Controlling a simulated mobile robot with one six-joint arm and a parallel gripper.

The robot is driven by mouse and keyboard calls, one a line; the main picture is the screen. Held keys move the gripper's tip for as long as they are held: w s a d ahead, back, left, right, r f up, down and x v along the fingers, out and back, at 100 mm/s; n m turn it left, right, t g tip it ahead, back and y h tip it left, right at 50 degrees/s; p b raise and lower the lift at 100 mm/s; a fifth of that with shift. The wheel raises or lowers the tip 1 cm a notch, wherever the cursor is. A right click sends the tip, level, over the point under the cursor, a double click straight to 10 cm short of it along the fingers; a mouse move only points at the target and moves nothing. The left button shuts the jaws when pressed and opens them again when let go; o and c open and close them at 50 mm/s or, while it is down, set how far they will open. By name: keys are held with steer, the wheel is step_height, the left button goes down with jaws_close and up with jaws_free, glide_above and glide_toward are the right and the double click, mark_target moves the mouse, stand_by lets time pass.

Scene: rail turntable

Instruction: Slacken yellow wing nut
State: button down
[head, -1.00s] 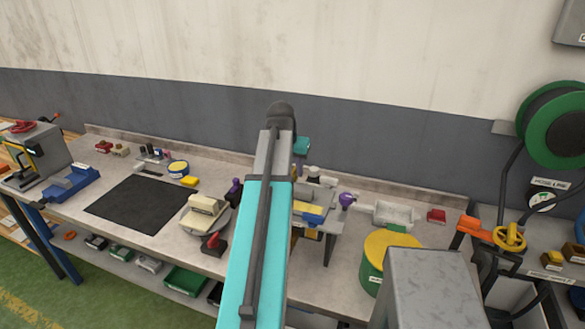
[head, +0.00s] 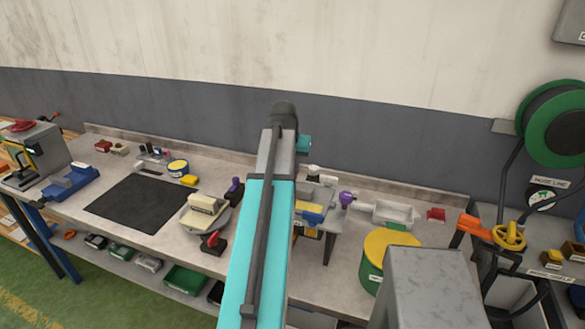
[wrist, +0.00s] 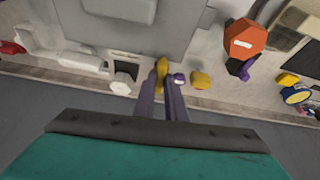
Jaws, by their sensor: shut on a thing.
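In the wrist view a small yellow wing nut (wrist: 161,68) sits at the tips of my gripper (wrist: 160,78). The two purple-grey fingers are shut on it, at the edge of a large grey housing (wrist: 130,30). The fingers hide part of the nut, and its thread cannot be made out. In the head view my own arm covers the gripper and the nut.
An orange hexagonal piece (wrist: 245,40) lies to the right. In the head view, a dark mat (head: 142,204) has clear room.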

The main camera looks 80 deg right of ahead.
steer(key=n, duration=0.2)
steer(key=n+t, duration=0.1)
steer(key=n, duration=0.1)
steer(key=shift+s+d+t+b, duration=0.1)
steer(key=shift+s+t+b, duration=0.05)
steer(key=shift+t+b, duration=0.15)
steer(key=n, duration=0.2)
steer(key=n+t+b, duration=0.1)
steer(key=n, duration=0.1)
steer(key=shift+s+d+n+t+y, duration=0.1)
steer(key=shift+s+n+t+y, duration=0.05)
steer(key=shift+n+t+y, duration=0.2)
steer(key=n+t+y+b, duration=0.1)
steer(key=n, duration=0.3)
steer(key=shift+s+d, duration=0.1)
steer(key=shift+d, duration=0.05)
steer(key=shift+n+t+y+b, duration=0.25)
steer(key=shift+n+y+b, duration=0.6)
steer(key=shift+n, duration=1.2)
steer(key=c, duration=1.8)
jaws_free()
steer(key=shift+r, duration=0.1)
